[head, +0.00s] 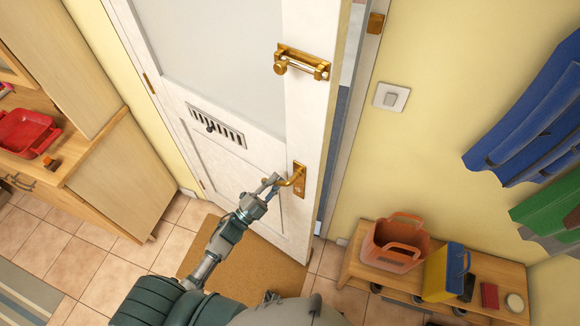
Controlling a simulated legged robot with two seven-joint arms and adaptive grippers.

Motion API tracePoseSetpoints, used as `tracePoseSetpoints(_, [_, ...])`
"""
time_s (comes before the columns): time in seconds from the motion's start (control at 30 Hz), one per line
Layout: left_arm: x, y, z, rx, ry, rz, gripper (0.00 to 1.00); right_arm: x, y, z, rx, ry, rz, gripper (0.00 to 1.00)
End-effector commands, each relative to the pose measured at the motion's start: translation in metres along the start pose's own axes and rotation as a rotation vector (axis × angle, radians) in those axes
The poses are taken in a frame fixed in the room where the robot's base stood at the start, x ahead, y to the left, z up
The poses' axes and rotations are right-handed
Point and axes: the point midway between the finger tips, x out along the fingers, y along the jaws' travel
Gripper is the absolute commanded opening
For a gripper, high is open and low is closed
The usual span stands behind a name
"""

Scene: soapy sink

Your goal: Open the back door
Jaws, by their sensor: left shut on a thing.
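The white back door (263,160) stands slightly ajar in the head view, with a gap along its right edge. Its brass lever handle (292,180) is on a plate near that edge. My left gripper (274,182) is shut on the lever's left end. A brass bolt (301,63) is mounted higher on the door, and a vent grille (216,126) sits lower left.
A brown doormat (240,272) lies below the door. A wooden bench (345,268) with an orange basket (394,242) and a yellow-blue box (445,271) stands right. A wooden cabinet (125,180) stands left. Tiled floor is clear between cabinet and mat.

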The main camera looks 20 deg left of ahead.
Motion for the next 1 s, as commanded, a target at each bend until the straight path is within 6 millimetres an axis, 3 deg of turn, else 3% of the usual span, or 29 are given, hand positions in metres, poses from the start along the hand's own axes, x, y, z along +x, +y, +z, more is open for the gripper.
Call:
tracePoseSetpoints(0.03, [-0.021,0.001,0.0,-0.006,-0.002,0.03,0.0,-0.003,-0.001,0.0,0.0,0.001,0.0,0.4])
tracePoseSetpoints(0.1, [-0.041,-0.005,-0.005,-0.018,0.023,0.046,0.0,-0.006,-0.001,0.0,-0.001,0.002,0.002,0.4])
tracePoseSetpoints(0.3, [-0.086,-0.02,-0.017,-0.05,0.084,0.083,0.0,-0.007,0.0,0.001,0.0,0.005,-0.004,0.4])
tracePoseSetpoints(0.43, [-0.098,-0.024,-0.023,-0.061,0.105,0.096,0.0,-0.007,0.0,0.001,-0.001,0.005,-0.004,0.4])
tracePoseSetpoints(0.77, [-0.099,-0.025,-0.027,-0.063,0.114,0.098,0.0,-0.007,-0.001,0.0,0.0,0.005,-0.005,0.4])
tracePoseSetpoints(0.8, [-0.1,-0.025,-0.027,-0.063,0.114,0.098,0.22,-0.007,-0.001,0.0,0.0,0.005,-0.005,0.4])
tracePoseSetpoints(0.9, [-0.1,-0.025,-0.027,-0.063,0.117,0.096,0.43,-0.008,-0.001,0.0,0.001,0.005,-0.004,0.4])
tracePoseSetpoints(1.0, [-0.1,-0.026,-0.028,-0.063,0.119,0.095,0.43,-0.008,0.0,0.0,0.002,0.005,-0.004,0.4])
